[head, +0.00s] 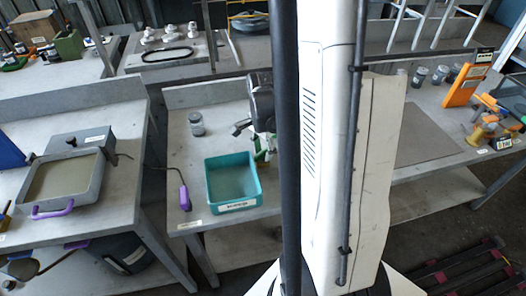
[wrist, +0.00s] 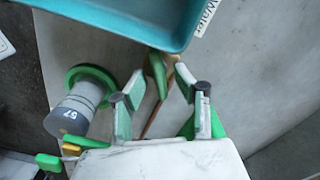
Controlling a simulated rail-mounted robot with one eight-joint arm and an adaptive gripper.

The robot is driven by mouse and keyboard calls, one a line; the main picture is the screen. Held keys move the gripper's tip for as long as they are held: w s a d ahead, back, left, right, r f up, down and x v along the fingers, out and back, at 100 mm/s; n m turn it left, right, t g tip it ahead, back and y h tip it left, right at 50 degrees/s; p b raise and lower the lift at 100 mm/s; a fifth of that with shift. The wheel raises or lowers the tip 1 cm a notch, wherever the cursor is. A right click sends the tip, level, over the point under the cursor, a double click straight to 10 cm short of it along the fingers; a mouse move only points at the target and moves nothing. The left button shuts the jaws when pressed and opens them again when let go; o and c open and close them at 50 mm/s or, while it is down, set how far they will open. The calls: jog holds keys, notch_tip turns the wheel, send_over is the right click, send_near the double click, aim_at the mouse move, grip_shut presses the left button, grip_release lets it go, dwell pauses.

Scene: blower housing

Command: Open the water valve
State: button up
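In the wrist view my gripper (wrist: 157,86) is open, its two fingers spread apart. A green lever-like piece (wrist: 157,70) shows just beyond and between the fingertips; I cannot tell whether they touch it. A thin brown-orange strip (wrist: 150,122) runs beside it. I cannot tell which green part is the water valve. A teal bin (wrist: 120,22), labelled Water, lies beyond the fingertips. In the head view green parts (head: 262,146) show beside my arm.
In the head view the teal bin (head: 232,168) stands on the middle bench, with a purple-handled tool (head: 184,195) to its left and a grey jar (head: 196,124) behind. A grey tray (head: 65,182) sits on the left bench. An orange stand (head: 464,85) is on the right bench.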

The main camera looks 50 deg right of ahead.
jog(key=shift+c, duration=0.5)
grip_shut()
jog(key=shift+f+n, duration=0.1)
jog(key=shift+n, duration=0.2)
jog(key=n+b, duration=0.2)
jog(key=n, duration=0.1)
jog(key=shift+w+n+b, duration=0.1)
jog(key=shift+n+b, duration=0.2)
jog(key=shift+n, duration=0.1)
jog(key=n+b, duration=0.2)
jog(key=n, duration=0.3)
jog(key=shift+w, duration=0.1)
jog(key=shift+n, duration=0.4)
